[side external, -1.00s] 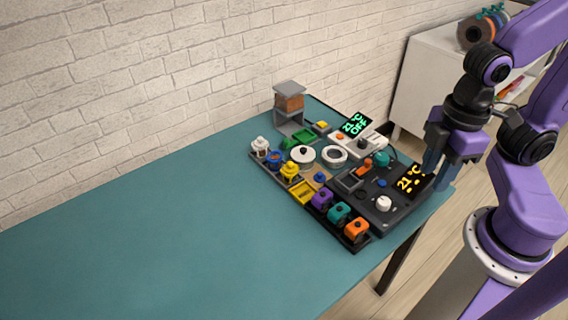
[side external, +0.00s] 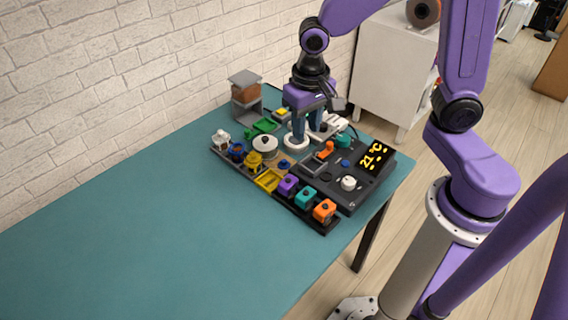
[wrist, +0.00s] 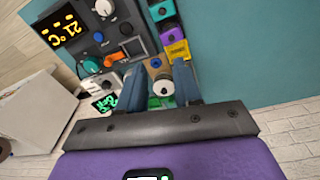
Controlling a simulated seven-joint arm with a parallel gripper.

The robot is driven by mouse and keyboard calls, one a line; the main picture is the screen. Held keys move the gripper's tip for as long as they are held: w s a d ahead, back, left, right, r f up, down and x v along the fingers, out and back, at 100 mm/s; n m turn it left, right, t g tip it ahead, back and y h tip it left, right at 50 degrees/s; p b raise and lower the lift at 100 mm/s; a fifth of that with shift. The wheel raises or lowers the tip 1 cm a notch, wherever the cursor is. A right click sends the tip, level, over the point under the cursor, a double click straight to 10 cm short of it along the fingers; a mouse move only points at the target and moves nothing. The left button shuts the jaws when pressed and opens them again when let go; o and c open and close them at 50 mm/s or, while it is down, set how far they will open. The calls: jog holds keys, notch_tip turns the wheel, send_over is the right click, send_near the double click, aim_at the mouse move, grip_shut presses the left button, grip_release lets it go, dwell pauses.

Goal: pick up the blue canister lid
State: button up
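The blue canister (side external: 237,151) stands at the left edge of the board, between a white canister (side external: 221,137) and a yellow one (side external: 254,161). Its lid is too small to make out clearly. In the wrist view I cannot pick it out; my right-hand finger covers part of that area. My gripper (side external: 308,134) is above the back of the board, near a white ring (side external: 296,143), to the right of the blue canister and apart from it. In the wrist view my gripper (wrist: 160,84) has its fingers spread, with a white round lid visible between them.
A dark control panel (side external: 332,186) with orange lever and lit display lies right of the canisters. Purple (side external: 288,184), teal (side external: 305,197) and orange (side external: 324,211) blocks line the front. A grey stand (side external: 246,91) rises behind. The table (side external: 130,225) is clear at left.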

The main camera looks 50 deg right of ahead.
aim_at(284, 160)
jog(key=w+d+f+m, duration=0.3)
jog(key=w+m, duration=0.3)
jog(key=w+d+f+m, duration=0.2)
jog(key=w+f+m, duration=0.2)
jog(key=w+m, duration=0.15)
jog(key=shift+h, duration=0.3)
jog(key=f, duration=0.5)
jog(key=w+d+f, duration=0.1)
jog(key=f, duration=0.5)
jog(key=d+f, duration=0.1)
jog(key=f, duration=0.4)
jog(key=shift+w+f, duration=0.4)
grip_shut()
